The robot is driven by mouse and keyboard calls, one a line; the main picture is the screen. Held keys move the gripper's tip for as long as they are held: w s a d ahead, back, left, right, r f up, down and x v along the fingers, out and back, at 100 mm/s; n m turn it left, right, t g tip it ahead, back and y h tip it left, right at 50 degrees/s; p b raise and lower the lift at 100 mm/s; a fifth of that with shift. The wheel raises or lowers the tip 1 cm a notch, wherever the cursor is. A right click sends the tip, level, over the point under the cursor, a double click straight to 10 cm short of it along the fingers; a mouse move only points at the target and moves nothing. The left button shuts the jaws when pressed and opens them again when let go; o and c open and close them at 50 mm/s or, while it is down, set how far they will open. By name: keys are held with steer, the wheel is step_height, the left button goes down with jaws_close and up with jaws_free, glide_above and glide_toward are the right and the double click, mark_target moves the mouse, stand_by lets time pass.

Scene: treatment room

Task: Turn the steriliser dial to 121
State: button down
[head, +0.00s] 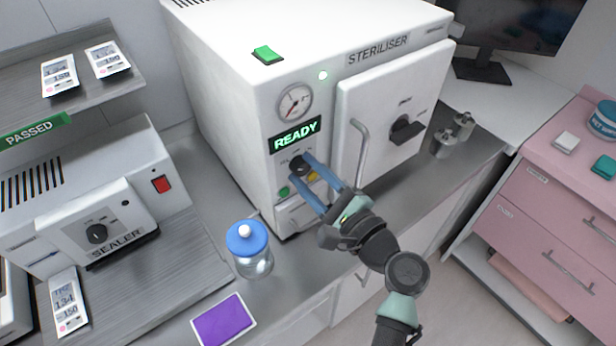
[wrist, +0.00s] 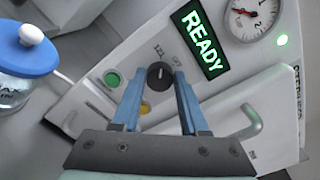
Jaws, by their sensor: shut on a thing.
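The white steriliser (head: 230,90) stands on the counter with a lit READY display (head: 295,134); the display also shows in the wrist view (wrist: 200,39). Its dark round dial (head: 297,163) sits below the display and shows in the wrist view (wrist: 160,73). A mark near the dial reads 121 (wrist: 160,50) in the wrist view; another mark beside it is hard to read. A small light line shows on the dial, but its exact setting is unclear. My gripper (head: 301,167) has its blue fingers on either side of the dial, shut on it.
A green button (wrist: 112,77) and a yellow button (wrist: 145,108) sit close to the fingers. The steriliser door's handle (head: 361,150) projects to the right. A blue-lidded jar (head: 250,262) stands at the front left. A sealer (head: 90,220) is further left.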

stand_by(0.3)
steer(key=shift+c, duration=2.2)
jaws_free()
steer(key=b+v, duration=0.2)
steer(key=v, duration=1.1)
